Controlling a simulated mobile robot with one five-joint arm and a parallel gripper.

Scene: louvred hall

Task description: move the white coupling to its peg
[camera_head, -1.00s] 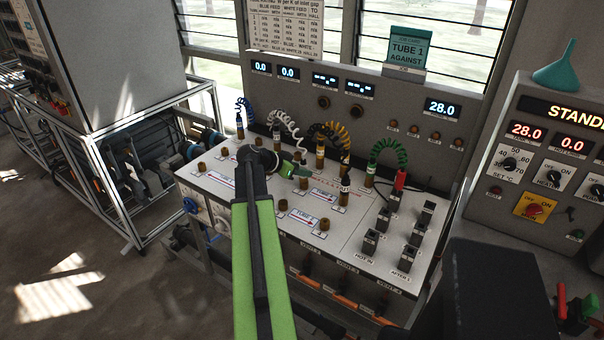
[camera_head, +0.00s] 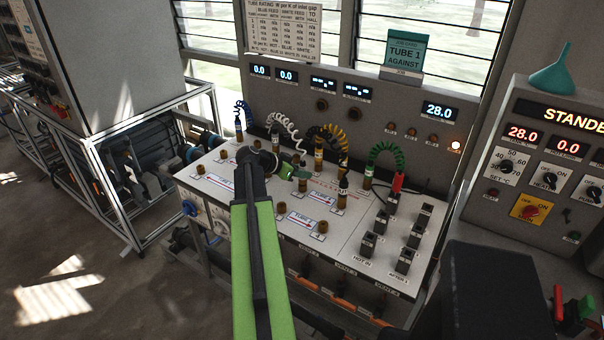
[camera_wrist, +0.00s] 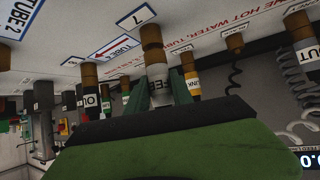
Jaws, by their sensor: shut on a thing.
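My gripper (camera_head: 292,172) is over the middle of the bench deck. In the wrist view its green fingers (camera_wrist: 157,92) are shut on the white coupling (camera_wrist: 158,76), a pale body with dark lettering that starts "FEE". The coupling is in line with a brass peg (camera_wrist: 151,38) by a label reading 7, and seems to meet its end. I cannot tell how far it sits on the peg. In the head view my gripper mostly hides the coupling. A white coiled hose (camera_head: 289,131) arches behind the gripper; it also shows in the wrist view (camera_wrist: 296,82).
Close by on the right stand a yellow-and-black hose (camera_head: 330,132), a banded coupling (camera_head: 343,182) and a green hose (camera_head: 388,150). Several black valve blocks (camera_head: 411,240) fill the deck's right end. Bare brass pegs (camera_head: 281,207) stand at the front left.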

